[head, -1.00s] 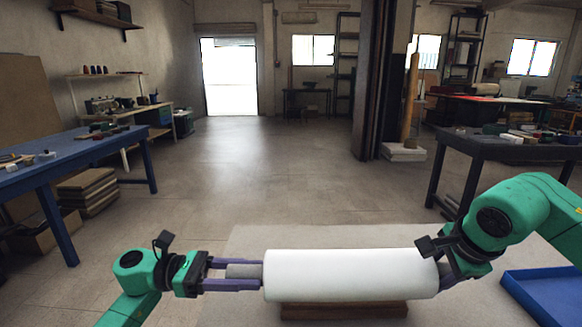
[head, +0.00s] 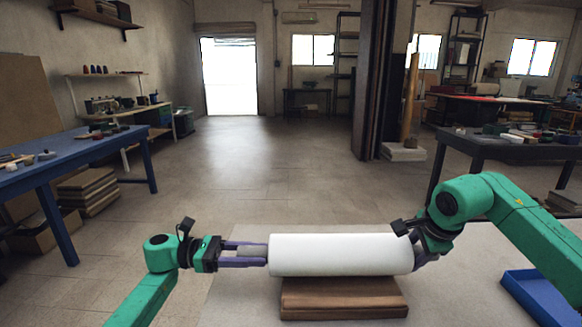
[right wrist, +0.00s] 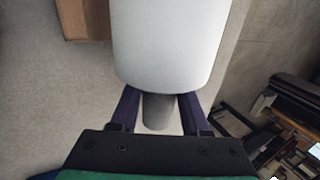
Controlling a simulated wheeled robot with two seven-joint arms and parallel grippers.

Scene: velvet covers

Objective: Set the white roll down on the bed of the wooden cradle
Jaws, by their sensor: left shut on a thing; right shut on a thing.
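The white roll (head: 340,255) lies level across the head view, held by both grippers at its grey core ends. The brown wooden cradle (head: 344,300) shows below its near side; the roll hides the cradle's far part. I cannot tell the gap between them. In the right wrist view the cradle (right wrist: 84,18) shows in part, left of the roll (right wrist: 172,45). My left gripper (head: 262,256) is shut on the left core end. My right gripper (head: 420,258) is shut on the right core end; its fingers (right wrist: 157,103) flank the grey core in the right wrist view.
The cradle stands on a pale grey table top (head: 240,300) with bare room around it. A blue tray (head: 540,296) lies at the right. A blue workbench (head: 70,155) and a dark bench (head: 500,150) stand further off across the floor.

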